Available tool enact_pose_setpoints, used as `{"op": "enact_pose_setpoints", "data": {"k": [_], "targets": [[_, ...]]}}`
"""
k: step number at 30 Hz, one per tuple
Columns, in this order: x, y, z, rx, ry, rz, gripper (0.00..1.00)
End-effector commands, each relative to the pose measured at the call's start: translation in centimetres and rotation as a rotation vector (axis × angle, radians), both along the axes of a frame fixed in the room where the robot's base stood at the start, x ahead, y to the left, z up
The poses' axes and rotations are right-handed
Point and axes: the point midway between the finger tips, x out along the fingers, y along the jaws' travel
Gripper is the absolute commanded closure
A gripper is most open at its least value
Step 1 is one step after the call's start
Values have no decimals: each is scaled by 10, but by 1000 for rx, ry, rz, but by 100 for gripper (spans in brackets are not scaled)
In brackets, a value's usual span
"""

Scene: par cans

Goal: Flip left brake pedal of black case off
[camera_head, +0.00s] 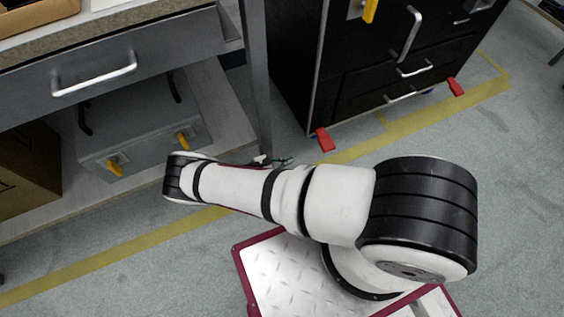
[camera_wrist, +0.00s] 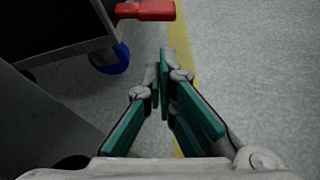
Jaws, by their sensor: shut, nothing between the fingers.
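The black case (camera_head: 385,50) stands on the floor at the top of the head view. Its left brake pedal (camera_head: 325,140) is a red tab at its near lower corner. A second red pedal (camera_head: 456,87) is at its right corner. In the wrist view, a red pedal (camera_wrist: 146,10), apparently the left one, is at the top edge beside a blue caster wheel (camera_wrist: 110,60). My gripper (camera_wrist: 163,75) is shut and empty, with the pedal beyond its fingertips and apart from them. In the head view my gripper (camera_head: 280,161) shows only partly behind my arm, left of the left pedal.
A grey workbench with a drawer (camera_head: 100,75) is on the left; its leg (camera_head: 256,80) stands close to my gripper. A grey toolbox (camera_head: 145,140) with yellow latches sits on the lower shelf. Yellow tape (camera_head: 400,122) crosses the floor. Floor right of the pedals is clear.

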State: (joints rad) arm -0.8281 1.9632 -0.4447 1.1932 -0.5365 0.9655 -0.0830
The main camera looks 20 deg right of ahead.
Motion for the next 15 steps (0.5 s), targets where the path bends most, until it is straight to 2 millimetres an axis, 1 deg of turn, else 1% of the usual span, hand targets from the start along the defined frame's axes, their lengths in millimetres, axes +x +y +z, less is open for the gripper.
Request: {"op": "enact_pose_setpoints", "data": {"k": [1, 3, 15], "targets": [[0, -11, -5, -3, 0, -2, 100], [2, -24, -10, -2, 1, -3, 100], [11, -98, -35, -2, -1, -2, 100]]}}
